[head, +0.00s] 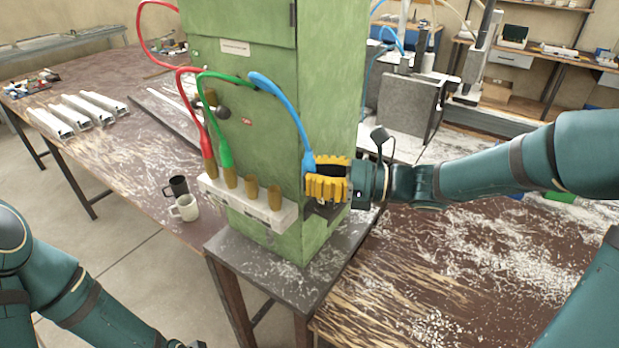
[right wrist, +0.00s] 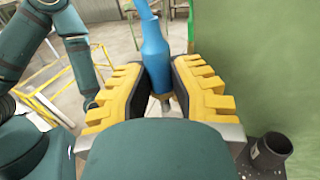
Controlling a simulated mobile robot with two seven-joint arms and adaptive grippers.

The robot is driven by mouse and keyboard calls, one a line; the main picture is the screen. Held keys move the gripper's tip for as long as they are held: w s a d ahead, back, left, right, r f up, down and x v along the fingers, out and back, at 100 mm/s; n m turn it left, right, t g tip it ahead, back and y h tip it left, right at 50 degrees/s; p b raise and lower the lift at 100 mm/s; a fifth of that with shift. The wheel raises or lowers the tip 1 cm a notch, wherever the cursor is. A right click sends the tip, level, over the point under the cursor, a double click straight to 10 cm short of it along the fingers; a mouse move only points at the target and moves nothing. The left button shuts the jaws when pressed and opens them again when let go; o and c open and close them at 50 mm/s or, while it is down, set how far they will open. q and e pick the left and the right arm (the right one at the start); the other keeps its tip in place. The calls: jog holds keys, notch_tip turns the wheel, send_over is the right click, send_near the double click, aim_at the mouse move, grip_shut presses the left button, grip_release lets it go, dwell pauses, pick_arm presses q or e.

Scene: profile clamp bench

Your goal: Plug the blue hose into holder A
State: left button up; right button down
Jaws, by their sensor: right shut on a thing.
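My right gripper (head: 326,179), with yellow finger pads, is shut on the blue hose (head: 283,97) beside the front right edge of the green cabinet. In the right wrist view the blue hose's plug (right wrist: 155,55) sits between the pads of the right gripper (right wrist: 158,85), its metal tip pointing down. A white holder block (head: 236,203) on the cabinet front carries a row of brass holders. The red hose (head: 204,130) and green hose (head: 222,130) end in the two leftmost. The two brass holders to the right (head: 252,188) are empty. I cannot read any letter labels.
The green cabinet (head: 330,60) stands on a dark plinth (head: 240,262). A black mug (head: 176,187) and a white mug (head: 185,208) stand on the table left of the holder block. White profiles (head: 90,108) lie further left. My left arm shows at lower left.

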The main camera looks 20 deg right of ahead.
jog(key=shift+w+d+p, duration=0.6)
jog(key=shift+w+d, duration=1.1)
jog(key=shift+d, duration=0.25)
jog(key=shift+d+p, duration=0.1)
jog(key=shift+p, duration=0.3)
dwell(0.4)
jog(key=shift+f, duration=0.35)
dwell(1.1)
jog(key=shift+f, duration=0.6)
dwell(1.4)
jog(key=shift+f+b, duration=0.3)
jog(key=shift+f, duration=0.55)
dwell(0.9)
